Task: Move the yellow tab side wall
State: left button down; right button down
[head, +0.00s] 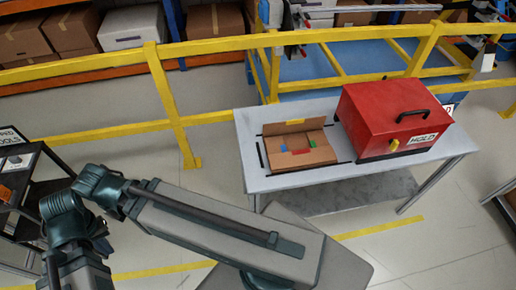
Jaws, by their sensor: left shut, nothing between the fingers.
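A brown open tray-like module (318,156) lies on a pale table (259,185). A yellow tab (295,121) sits on its upright far side wall (283,128). Small blue, red and green tabs show around its middle. The yellow-tab wall stands along the back edge of the module; I cannot tell how firmly it is joined. I see no fingers of the left gripper in this view. My right gripper is not in view.
A red box (376,112) with a black handle and a HOLD label stands right of the module. A yellow railing (217,117) runs behind. A dark cart (20,190) stands at the left. The floor between cart and table is mostly clear.

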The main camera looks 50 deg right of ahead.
aim_at(312, 124)
jog(key=i+j, duration=0.2)
jog(key=i, duration=0.15)
jog(key=i+j+z, duration=0.1)
jog(key=i, duration=0.25)
jog(key=i+z, duration=0.25)
jog(key=z, duration=0.15)
jog(key=i+j+z, duration=0.1)
jog(key=z, duration=0.3)
jog(key=i+z, duration=0.2)
jog(key=z, duration=0.3)
jog(key=i+j+z, duration=0.15)
jog(key=z, duration=0.3)
jog(key=i+j+z, duration=0.15)
jog(key=z, duration=0.35)
jog(key=i+j+z, duration=0.25)
jog(key=z, duration=0.2)
jog(key=i+j+z, duration=0.15)
jog(key=z, duration=0.3)
jog(key=i+j+z, duration=0.1)
jog(key=j+z, duration=0.5)
jog(key=z, duration=0.25)
jog(key=j+z, duration=0.3)
jog(key=z, duration=0.15)
jog(key=j+z, duration=0.3)
jog(key=j, duration=0.25)
jog(key=u, duration=0.3)
